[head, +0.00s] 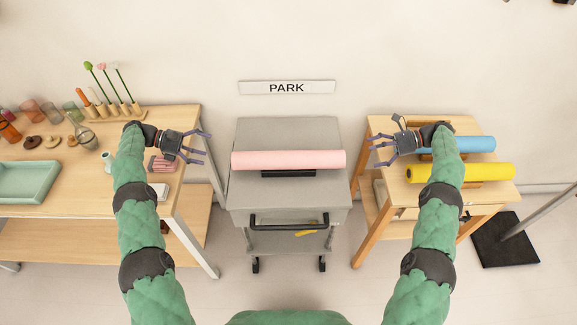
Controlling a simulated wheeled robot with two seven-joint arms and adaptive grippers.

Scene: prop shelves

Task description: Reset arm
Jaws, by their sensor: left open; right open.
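My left gripper (201,147) is open and empty. It is over the right edge of the left wooden table (185,120), with its fingers pointing right toward the grey cart. My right gripper (380,153) is open and empty. It is over the left part of the right wooden table (385,125), with its fingers pointing left. Both green arms are raised on either side of the cart, and neither gripper touches the pink roll (288,160).
The pink roll lies across a dark holder on the grey cart (280,135). Blue (475,144) and yellow (490,172) rolls lie on the right table. The left table holds a green tray (28,182), jars and a flower stand (115,112). A black base (505,245) stands at right.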

